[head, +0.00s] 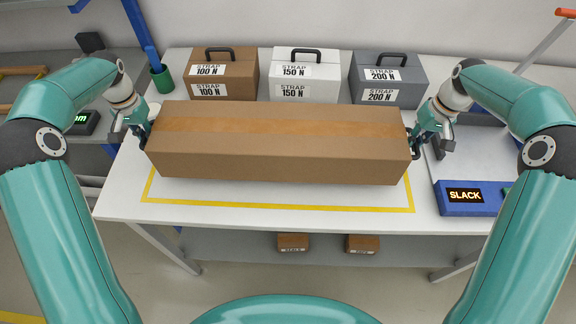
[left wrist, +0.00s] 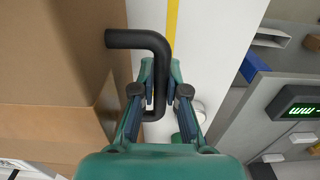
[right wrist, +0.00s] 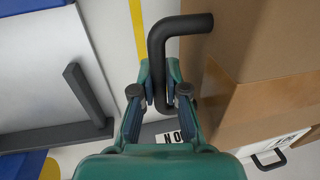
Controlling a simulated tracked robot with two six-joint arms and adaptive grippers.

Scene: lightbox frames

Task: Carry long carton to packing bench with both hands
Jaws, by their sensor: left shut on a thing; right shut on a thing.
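The long brown carton (head: 280,150) lies level across the packing bench (head: 125,185), over the yellow outline (head: 285,207) marked on its white top. I cannot tell if its underside touches the bench. My left gripper (head: 143,134) is shut on the black handle at the carton's left end; this handle (left wrist: 140,40) shows between the fingers in the left wrist view. My right gripper (head: 413,142) is shut on the black handle at the right end, and that handle (right wrist: 180,27) shows between the fingers in the right wrist view.
Behind the carton stand a brown strap box (head: 224,76), a white one (head: 305,72) and a grey one (head: 388,78). A green cup (head: 162,80) is at the back left. A blue unit reading SLACK (head: 465,208) is at the right. The front bench strip is clear.

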